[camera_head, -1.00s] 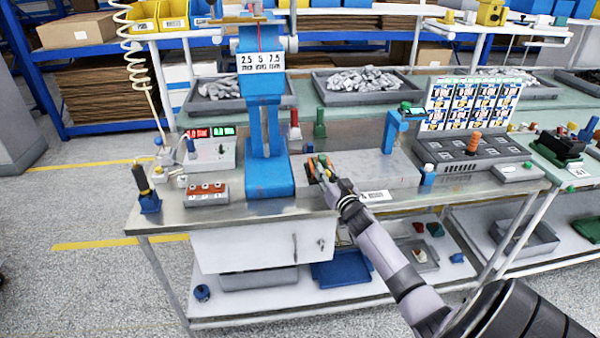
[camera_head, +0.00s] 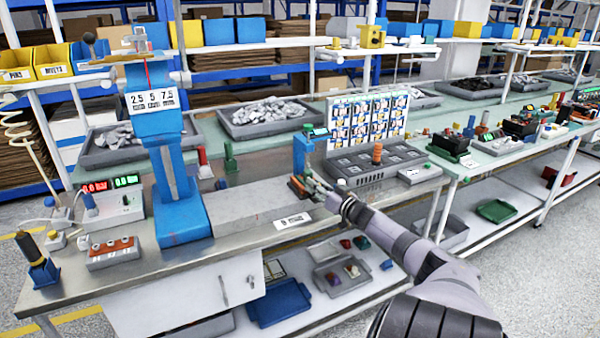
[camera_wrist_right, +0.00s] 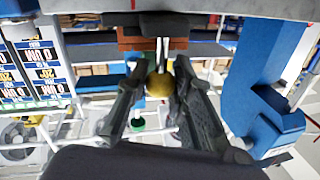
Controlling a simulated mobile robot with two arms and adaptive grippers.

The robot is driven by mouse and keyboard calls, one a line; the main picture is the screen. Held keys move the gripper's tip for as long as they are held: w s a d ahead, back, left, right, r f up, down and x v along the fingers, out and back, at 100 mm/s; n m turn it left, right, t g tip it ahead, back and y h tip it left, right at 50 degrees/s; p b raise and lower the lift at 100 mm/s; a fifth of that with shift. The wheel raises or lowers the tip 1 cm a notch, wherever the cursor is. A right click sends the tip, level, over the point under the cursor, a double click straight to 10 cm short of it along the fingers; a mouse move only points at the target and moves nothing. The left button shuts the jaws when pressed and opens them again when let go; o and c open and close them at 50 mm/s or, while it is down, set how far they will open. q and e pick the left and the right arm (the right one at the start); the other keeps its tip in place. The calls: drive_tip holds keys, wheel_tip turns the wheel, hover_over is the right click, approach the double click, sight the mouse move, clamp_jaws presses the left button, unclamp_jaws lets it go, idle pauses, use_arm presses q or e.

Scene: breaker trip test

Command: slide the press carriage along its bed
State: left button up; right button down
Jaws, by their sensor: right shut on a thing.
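The press carriage (camera_head: 297,188), a low block with orange-brown and dark parts, sits at the right end of its flat grey bed (camera_head: 245,208), beside a small blue stand (camera_head: 300,158). My right gripper (camera_head: 316,187) reaches it from the front right. In the right wrist view my gripper (camera_wrist_right: 158,88) has its dark fingers closed around a round brass knob (camera_wrist_right: 159,85) on a thin rod, with a red-brown block (camera_wrist_right: 140,33) of the carriage behind it. The fingers partly cover the carriage in the head view. My left gripper is not in view.
The tall blue press (camera_head: 178,190) stands at the bed's left, with the bed between clear. A grey socket tray (camera_head: 375,160) and label board (camera_head: 368,115) are right of the small stand. A meter box (camera_head: 118,205) and a switch block (camera_head: 113,252) are at the left.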

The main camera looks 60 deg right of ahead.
drive_tip(key=shift+s+d+b, duration=0.15)
drive_tip(key=shift+s+d, duration=0.15)
drive_tip(key=shift+d, duration=0.2)
drive_tip(key=shift+s+d+b, duration=0.15)
drive_tip(key=shift+s+d, duration=0.15)
drive_tip(key=shift+d, duration=0.2)
drive_tip(key=c, duration=1.4)
unclamp_jaws()
drive_tip(key=shift+s+d, duration=0.15)
drive_tip(key=v, duration=1.2)
